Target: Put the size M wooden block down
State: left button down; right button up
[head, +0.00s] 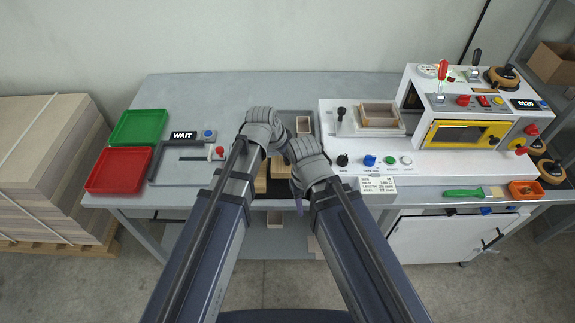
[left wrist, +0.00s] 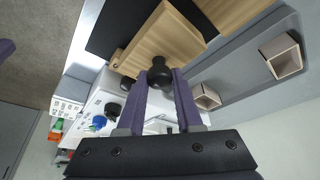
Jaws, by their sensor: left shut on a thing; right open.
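My left gripper (left wrist: 160,85) is shut on the black knob (left wrist: 160,72) of a wooden block (left wrist: 158,45), as the left wrist view shows. Another piece of wood (left wrist: 228,10) lies beside it, next to a black surface (left wrist: 115,28). I cannot tell whether the held block touches what is below it. In the head view, wooden blocks (head: 279,170) show between my arms, partly hidden. No size mark on the held block is readable.
A green tray (head: 139,127) and a red tray (head: 119,170) lie at the left, beside a fixture with a WAIT display (head: 183,135). A white machine (head: 440,155) fills the right side.

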aim_at(288, 164)
pick_arm(q)
jog(key=shift+f+b, duration=1.45)
jog(key=shift+f, duration=0.3)
jog(key=shift+f, duration=0.1)
jog(key=c, duration=0.6)
grip_release()
jog(key=p+v, duration=1.1)
jog(key=v, duration=0.1)
jog(key=s+a+n+g+y, duration=0.1)
jog(key=s, duration=0.3)
jog(key=s+a+f+n+g+y, duration=0.1)
jog(key=s+n+y, duration=0.1)
jog(key=s, duration=0.3)
jog(key=s+a+n+g+y, duration=0.1)
jog(key=s+n, duration=0.1)
jog(key=s, duration=0.2)
jog(key=shift+s+f+g+y, duration=0.15)
jog(key=shift+g+y, duration=0.15)
